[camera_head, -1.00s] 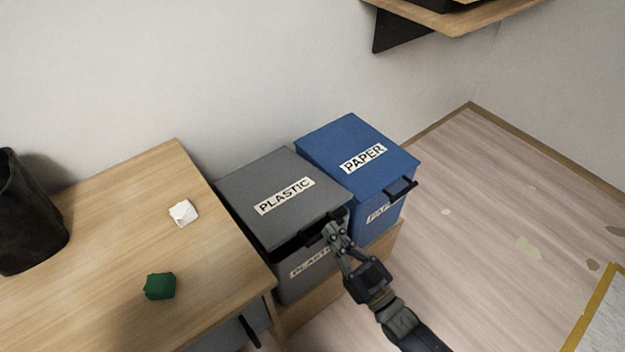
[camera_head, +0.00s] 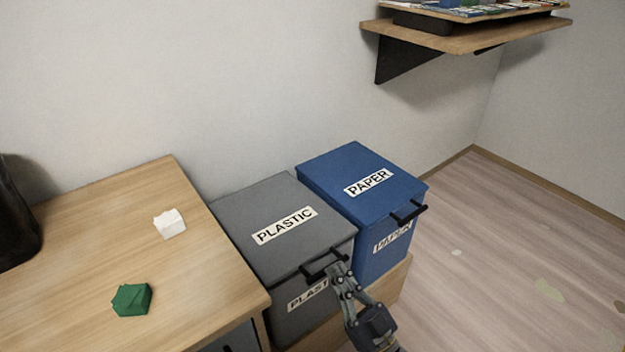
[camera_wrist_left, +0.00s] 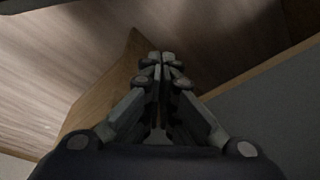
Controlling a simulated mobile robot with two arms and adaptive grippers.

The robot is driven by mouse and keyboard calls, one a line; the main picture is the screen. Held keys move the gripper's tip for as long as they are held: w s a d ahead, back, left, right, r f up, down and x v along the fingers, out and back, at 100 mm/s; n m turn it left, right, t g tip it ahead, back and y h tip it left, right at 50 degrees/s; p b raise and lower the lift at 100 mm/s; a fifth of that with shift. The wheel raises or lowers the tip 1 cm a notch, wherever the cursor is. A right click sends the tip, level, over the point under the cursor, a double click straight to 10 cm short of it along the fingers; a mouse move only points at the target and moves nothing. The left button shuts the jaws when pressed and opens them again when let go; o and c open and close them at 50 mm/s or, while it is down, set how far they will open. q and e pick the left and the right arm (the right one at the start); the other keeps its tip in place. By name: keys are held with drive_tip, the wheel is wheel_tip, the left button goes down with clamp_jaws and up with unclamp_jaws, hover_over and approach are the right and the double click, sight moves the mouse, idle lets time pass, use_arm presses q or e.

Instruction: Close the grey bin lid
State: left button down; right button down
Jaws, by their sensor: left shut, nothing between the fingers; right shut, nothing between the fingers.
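The grey bin (camera_head: 290,318) marked PLASTIC stands beside the desk. Its grey lid (camera_head: 262,216) lies flat on top, with no clear gap at the front edge. A black handle (camera_head: 325,265) is on the lid's front edge. My right gripper (camera_head: 338,268) is shut and empty, with its fingertips right at the handle; I cannot tell if they touch it. My left gripper (camera_wrist_left: 162,62) shows only in the left wrist view, shut and empty, above a wooden edge and the floor.
A blue PAPER bin (camera_head: 338,172) with its lid down stands to the right. The wooden desk (camera_head: 90,245) on the left holds a white crumpled piece (camera_head: 169,222), a green one (camera_head: 132,298) and a dark container (camera_head: 15,215). A shelf (camera_head: 470,38) hangs on the wall. Floor at right is mostly clear.

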use_arm(q)
drive_tip(key=b+v, duration=0.2)
drive_tip(key=v, duration=0.6)
drive_tip(key=shift+w+r+t+b, duration=0.25)
drive_tip(key=shift+r+t+b, duration=0.05)
drive_tip(key=shift+r, duration=0.2)
drive_tip(key=shift+a, duration=0.1)
